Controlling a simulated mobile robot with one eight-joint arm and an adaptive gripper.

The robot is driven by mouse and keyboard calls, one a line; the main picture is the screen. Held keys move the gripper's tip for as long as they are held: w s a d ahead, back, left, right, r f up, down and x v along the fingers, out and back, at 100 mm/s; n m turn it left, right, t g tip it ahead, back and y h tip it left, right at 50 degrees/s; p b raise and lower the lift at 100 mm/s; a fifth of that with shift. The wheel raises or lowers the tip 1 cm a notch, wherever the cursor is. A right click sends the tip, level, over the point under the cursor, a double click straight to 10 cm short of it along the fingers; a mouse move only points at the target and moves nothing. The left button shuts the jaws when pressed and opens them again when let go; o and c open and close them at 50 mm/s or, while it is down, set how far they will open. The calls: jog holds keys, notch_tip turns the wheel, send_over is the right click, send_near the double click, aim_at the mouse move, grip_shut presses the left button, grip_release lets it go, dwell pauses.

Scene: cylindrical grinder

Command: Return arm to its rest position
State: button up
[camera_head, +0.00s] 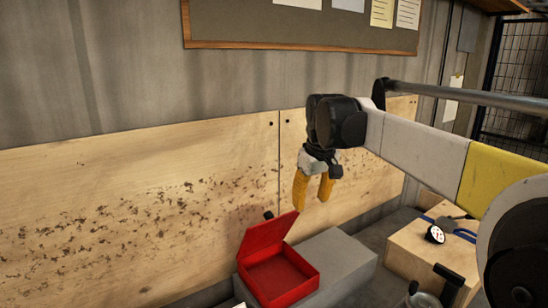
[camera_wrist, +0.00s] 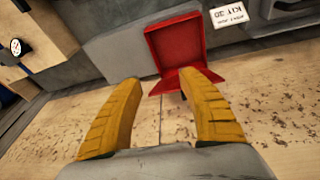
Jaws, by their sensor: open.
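My gripper (camera_head: 313,188) has two yellow fingers and hangs from my arm, which reaches in from the right in the head view. The fingers point down, are apart and hold nothing. In the head view they are above and a little right of an open red box (camera_head: 282,279). In the wrist view, my gripper (camera_wrist: 160,95) shows its two fingers spread, with the red box (camera_wrist: 175,48) beyond them. The box's lid is up, and its visible interior looks empty.
The red box sits on a grey block (camera_head: 342,262). A wooden box (camera_head: 408,252) at the right carries a round dial gauge (camera_head: 434,235) and a blue-handled tool (camera_head: 460,232). A stained wooden panel (camera_head: 130,215) lines the wall behind. A paper label (camera_wrist: 229,15) lies near the red box.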

jog(key=s+d+f+m+t+b, duration=0.1)
jog(key=s+d+f+b, duration=0.2)
jog(key=s+f, duration=0.4)
jog(key=s+d+f+m+t+b, duration=0.1)
jog(key=s+d+f+m+b, duration=0.1)
jog(key=s+f, duration=0.6)
jog(key=s+d+f+m+t+b, duration=0.2)
jog(key=s+d+f+b, duration=0.2)
jog(key=s+f, duration=0.4)
jog(key=s+b, duration=0.1)
jog(key=s, duration=0.6)
jog(key=shift+d+h, duration=0.2)
jog(key=shift+h, duration=0.1)
jog(key=shift+w, duration=0.1)
